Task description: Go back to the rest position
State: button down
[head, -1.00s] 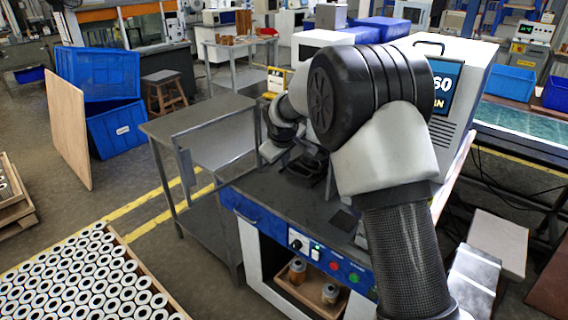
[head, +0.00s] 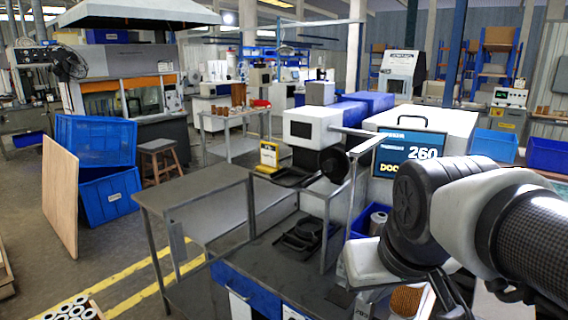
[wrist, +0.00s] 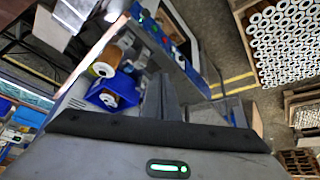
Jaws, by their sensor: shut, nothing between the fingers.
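My gripper (wrist: 161,92) shows in the wrist view with its dark fingers together and nothing between them. In the head view my arm reaches in from the right edge, over the right part of the workstation, and its end is partly hidden at the bottom. In the wrist view a blue bin (wrist: 126,88) with a pale cartridge in it lies left of the fingers. A cartridge with an orange-brown end (wrist: 104,69) stands close by. The blue bin (head: 357,222) also shows in the head view, partly behind my arm. The fingers appear apart from both.
The workstation's dark top (head: 262,258) carries a black fixture (head: 303,233). A display (head: 408,158) stands behind my arm. A metal side table (head: 185,192) adjoins at left. Many white cartridges (wrist: 285,45) fill a tray in the wrist view. Large blue crates (head: 98,140) stand far left.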

jog(key=s+f+m, duration=0.1)
jog(key=s, duration=0.4)
notch_tip(320, 180, up, 14)
jog(key=p, duration=1.4)
jog(key=shift+d+f, duration=0.15)
jog(key=shift+d, duration=0.05)
